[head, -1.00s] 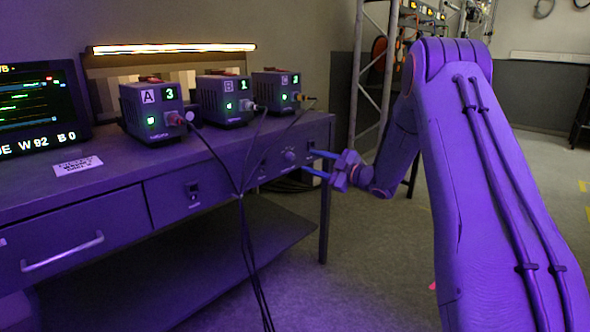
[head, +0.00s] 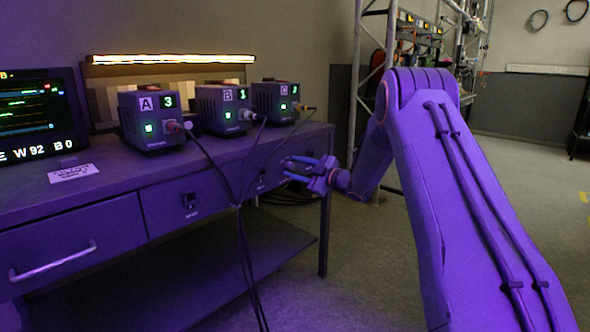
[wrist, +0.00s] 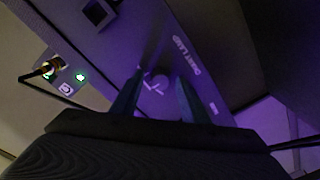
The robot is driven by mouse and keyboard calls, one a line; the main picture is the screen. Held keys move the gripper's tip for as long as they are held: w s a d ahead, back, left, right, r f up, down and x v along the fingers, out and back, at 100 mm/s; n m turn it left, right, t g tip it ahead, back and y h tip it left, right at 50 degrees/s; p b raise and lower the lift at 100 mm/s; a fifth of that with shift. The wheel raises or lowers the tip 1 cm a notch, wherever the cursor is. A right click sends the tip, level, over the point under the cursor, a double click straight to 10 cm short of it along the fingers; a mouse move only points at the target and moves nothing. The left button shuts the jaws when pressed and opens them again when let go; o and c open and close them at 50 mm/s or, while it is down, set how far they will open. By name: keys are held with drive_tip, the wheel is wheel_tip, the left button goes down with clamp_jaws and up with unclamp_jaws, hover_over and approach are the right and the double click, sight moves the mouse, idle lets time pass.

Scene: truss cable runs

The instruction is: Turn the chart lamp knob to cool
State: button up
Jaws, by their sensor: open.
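The chart lamp knob (wrist: 155,82) is a small round knob on the desk's front panel, beside white "CHART LAMP" lettering (wrist: 187,54). In the wrist view it shows between the two fingers of my gripper (wrist: 160,88). The fingers are apart; I cannot tell whether either touches the knob. Small marks beside the knob are too blurred to read. In the head view my gripper (head: 287,168) is at the right end of the desk front and hides the knob. A long light bar (head: 172,59) behind the desk glows warm white to orange.
Three boxes, A (head: 148,122), B (head: 222,108) and C (head: 275,102), stand on the desk (head: 60,204) with green lights. Their cables hang down the desk front, left of my gripper. A monitor (head: 38,115) is at left. A metal truss (head: 370,90) stands behind my arm.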

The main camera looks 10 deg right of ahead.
clamp_jaws()
drive_tip(key=shift+p, duration=0.3)
drive_tip(key=m+p, duration=0.3)
drive_tip(key=m, duration=0.1)
drive_tip(key=shift+r, duration=0.1)
drive_tip(key=m+p, duration=0.3)
drive_tip(key=m, duration=0.3)
drive_tip(key=shift+t, duration=0.3)
drive_tip(key=shift+d+f, duration=0.1)
drive_tip(key=shift+f, duration=0.1)
unclamp_jaws()
